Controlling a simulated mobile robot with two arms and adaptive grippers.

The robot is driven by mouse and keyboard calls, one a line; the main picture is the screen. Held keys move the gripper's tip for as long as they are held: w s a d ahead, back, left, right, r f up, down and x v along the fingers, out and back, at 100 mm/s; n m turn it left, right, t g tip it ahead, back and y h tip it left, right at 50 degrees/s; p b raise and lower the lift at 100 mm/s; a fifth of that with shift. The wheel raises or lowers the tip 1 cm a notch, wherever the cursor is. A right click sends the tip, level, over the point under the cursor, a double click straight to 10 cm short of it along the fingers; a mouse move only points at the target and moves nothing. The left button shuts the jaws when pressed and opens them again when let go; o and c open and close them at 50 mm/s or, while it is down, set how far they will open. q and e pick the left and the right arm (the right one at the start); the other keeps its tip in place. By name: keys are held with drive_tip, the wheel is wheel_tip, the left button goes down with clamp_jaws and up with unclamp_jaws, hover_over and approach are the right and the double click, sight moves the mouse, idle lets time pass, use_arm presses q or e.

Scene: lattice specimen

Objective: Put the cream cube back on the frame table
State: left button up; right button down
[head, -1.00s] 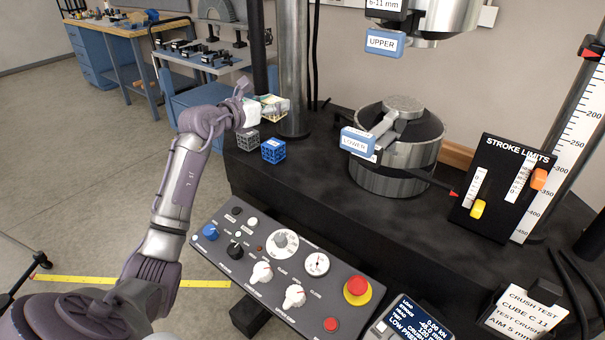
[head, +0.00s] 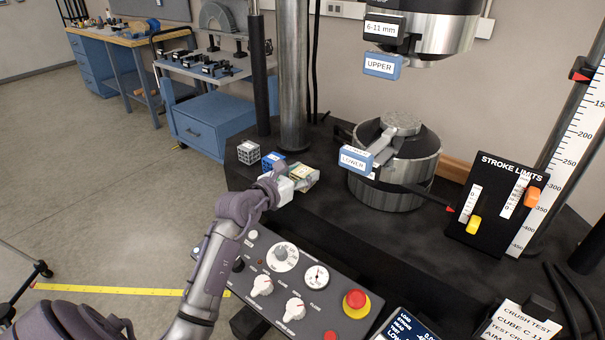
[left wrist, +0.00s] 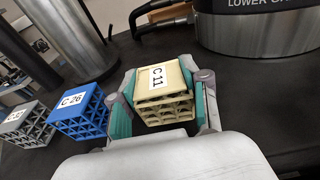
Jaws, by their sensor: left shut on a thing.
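The cream lattice cube (left wrist: 165,88), labelled C 11, sits between the fingers of my left gripper (left wrist: 163,100), which is shut on it. In the head view my left gripper (head: 298,183) is over the black frame table (head: 325,222), just right of the blue cube; the cream cube (head: 301,172) is mostly hidden there by the gripper. I cannot tell whether the cube touches the table. The blue cube (left wrist: 80,111), labelled C 26, and the grey cube (left wrist: 28,125) stand in a row to its left; the grey one also shows in the head view (head: 248,152). My right gripper is not in view.
The round lower platen (head: 395,170) with its LOWER tag stands right of the gripper. A steel column (head: 293,80) rises behind the cubes. The control panel (head: 290,285) lies in front, and the stroke limits board (head: 505,205) is at right.

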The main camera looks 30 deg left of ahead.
use_arm(q)
drive_tip(key=shift+f, duration=0.15)
drive_tip(key=o, duration=1)
drive_tip(key=shift+o, duration=0.2)
drive_tip(key=shift+r, duration=0.2)
drive_tip(key=shift+s+f, duration=0.1)
drive_tip(key=shift+s, duration=0.2)
drive_tip(key=s+r+b, duration=0.1)
drive_tip(key=s+r, duration=0.1)
drive_tip(key=s, duration=0.9)
drive_tip(key=shift+s+a, duration=0.15)
drive_tip(key=shift+a, duration=0.3)
drive_tip(key=shift+f, duration=0.15)
